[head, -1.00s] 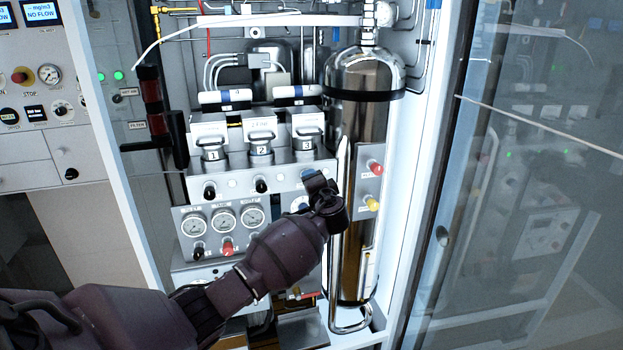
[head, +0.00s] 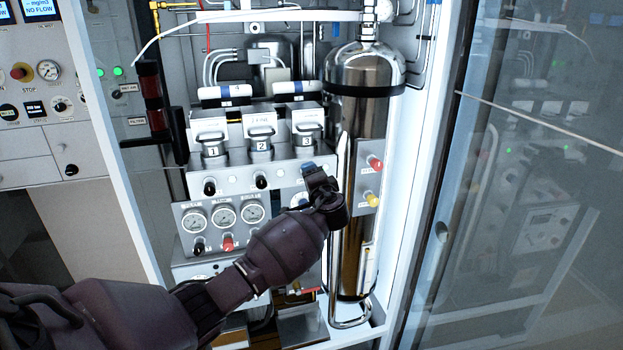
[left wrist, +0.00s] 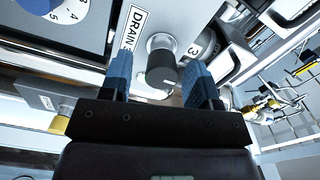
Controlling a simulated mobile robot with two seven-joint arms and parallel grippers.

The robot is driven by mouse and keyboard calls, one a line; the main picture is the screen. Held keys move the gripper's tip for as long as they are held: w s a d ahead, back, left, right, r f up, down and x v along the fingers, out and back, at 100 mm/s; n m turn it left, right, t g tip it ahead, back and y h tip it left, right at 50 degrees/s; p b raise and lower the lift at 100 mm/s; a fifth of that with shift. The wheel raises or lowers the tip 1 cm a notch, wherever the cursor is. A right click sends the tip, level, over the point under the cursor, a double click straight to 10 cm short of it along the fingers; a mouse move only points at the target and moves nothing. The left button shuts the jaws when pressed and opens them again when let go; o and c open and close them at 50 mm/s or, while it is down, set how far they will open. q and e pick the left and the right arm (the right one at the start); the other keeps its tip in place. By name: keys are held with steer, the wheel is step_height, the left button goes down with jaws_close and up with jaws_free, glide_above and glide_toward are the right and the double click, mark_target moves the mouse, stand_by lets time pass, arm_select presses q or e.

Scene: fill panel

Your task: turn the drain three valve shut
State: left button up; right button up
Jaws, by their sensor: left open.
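The drain three valve is a black knob (left wrist: 160,70) on a round silver base, beside a white "DRAIN" label (left wrist: 132,32) on the panel, in the left wrist view. My left gripper (left wrist: 160,80) is open, with one blue finger on each side of the knob. I cannot tell whether either finger touches it. In the head view my left gripper (head: 310,170) is at the panel below the canister marked 3 (head: 307,140), and it hides the drain three knob there. My right gripper is not in view.
Two matching black knobs (head: 210,187) (head: 261,182) sit left of my gripper, above several gauges (head: 223,215). A tall shiny cylinder (head: 362,115) stands close on the right, with a red knob (head: 375,163) and a yellow knob (head: 371,200). A glass door (head: 540,200) is further right.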

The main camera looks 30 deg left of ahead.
arm_select(q)
steer(key=b+v, duration=0.1)
steer(key=v, duration=0.9)
steer(key=shift+s+d+b, duration=0.25)
steer(key=shift+s+b, duration=0.1)
steer(key=shift+w, duration=0.1)
